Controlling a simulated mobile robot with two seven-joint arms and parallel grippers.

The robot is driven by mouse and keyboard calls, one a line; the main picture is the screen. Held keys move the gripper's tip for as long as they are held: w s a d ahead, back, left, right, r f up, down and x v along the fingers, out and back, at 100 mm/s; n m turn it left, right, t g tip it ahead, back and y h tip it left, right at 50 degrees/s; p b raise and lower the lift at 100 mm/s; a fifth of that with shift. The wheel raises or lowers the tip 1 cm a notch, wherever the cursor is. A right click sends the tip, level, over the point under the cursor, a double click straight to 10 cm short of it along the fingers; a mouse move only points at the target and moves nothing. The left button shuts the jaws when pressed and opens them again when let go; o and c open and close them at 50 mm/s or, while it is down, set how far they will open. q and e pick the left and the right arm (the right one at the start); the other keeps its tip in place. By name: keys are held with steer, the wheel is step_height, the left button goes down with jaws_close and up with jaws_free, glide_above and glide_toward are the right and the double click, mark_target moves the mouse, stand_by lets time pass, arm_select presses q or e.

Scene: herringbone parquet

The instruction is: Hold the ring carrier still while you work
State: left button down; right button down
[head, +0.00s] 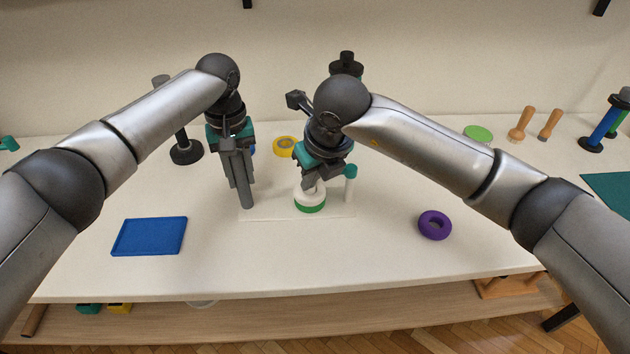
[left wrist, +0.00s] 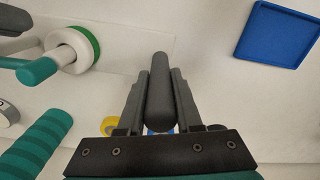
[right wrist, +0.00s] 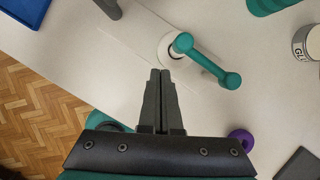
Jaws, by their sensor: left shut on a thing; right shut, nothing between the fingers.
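The ring carrier has a thin pale base (head: 275,213) lying flat on the white table. A white and green ring stack (head: 310,201) sits on it and shows in the left wrist view (left wrist: 84,50). A pale post with a teal top (head: 351,184) stands just right of the stack; the right wrist view shows a teal bar with knobbed ends (right wrist: 208,65) there. My left gripper (head: 245,200) is shut on a dark grey upright post (left wrist: 159,95) at the base's left end. My right gripper (right wrist: 160,75) is shut and empty beside the ring stack; its arm hides the stack's top.
A blue tray (head: 150,237) lies at left and a purple ring (head: 434,225) at right. A yellow ring (head: 285,146), green disc (head: 478,133) and wooden pegs (head: 522,125) are behind. The front of the table is clear.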

arm_select(q)
steer(key=shift+s+f, duration=0.15)
steer(key=shift+f, duration=0.05)
arm_select(e)
steer(key=shift+d, duration=0.1)
steer(key=shift+w+d, duration=0.25)
steer(key=shift+d, duration=0.4)
steer(key=s+a+r, duration=0.2)
steer(key=s+r, duration=0.5)
steer(key=r, duration=0.2)
steer(key=shift+s+r, duration=0.15)
steer(key=shift+s, duration=0.15)
steer(key=v, duration=1.2)
